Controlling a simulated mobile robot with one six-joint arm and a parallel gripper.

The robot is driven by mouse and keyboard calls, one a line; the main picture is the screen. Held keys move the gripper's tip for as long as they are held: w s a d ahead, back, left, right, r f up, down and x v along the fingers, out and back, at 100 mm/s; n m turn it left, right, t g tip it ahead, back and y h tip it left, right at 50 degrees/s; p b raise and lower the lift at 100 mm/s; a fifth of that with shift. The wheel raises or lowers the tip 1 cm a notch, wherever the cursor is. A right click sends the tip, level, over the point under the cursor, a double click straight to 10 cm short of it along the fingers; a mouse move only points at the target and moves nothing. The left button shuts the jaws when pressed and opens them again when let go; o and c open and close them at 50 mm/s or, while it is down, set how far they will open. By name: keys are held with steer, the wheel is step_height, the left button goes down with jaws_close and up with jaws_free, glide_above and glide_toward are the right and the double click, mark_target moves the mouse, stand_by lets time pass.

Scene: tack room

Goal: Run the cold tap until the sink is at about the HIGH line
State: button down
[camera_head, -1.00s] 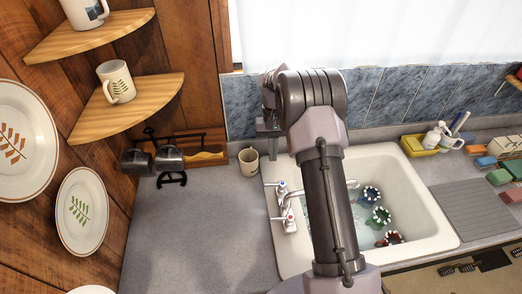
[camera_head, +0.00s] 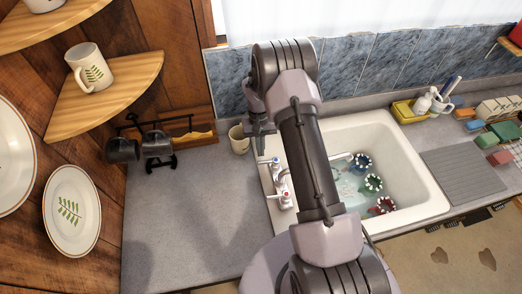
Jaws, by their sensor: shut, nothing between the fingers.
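The white sink (camera_head: 418,172) is set in the grey counter. Its chrome mixer at the left rim has a blue-marked cold tap (camera_head: 276,161) and a red-marked hot tap (camera_head: 285,196). The spout reaches right over the basin, partly behind my arm. Some pale bluish water (camera_head: 347,190) shows in the basin; a HIGH line cannot be read, and I cannot tell whether water is running. My gripper (camera_head: 261,150) is shut and empty, pointing down just behind and left of the cold tap. I cannot tell whether it touches.
Blue (camera_head: 362,160), green (camera_head: 373,182) and red (camera_head: 386,204) ring-like items lie in the basin. A cream mug (camera_head: 239,139) stands left of my gripper. A yellow caddy (camera_head: 406,112) and coloured blocks stand right of the sink.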

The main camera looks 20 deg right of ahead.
steer(key=shift+s+a, duration=0.15)
steer(key=shift+s, duration=0.5)
steer(key=shift+f, duration=0.15)
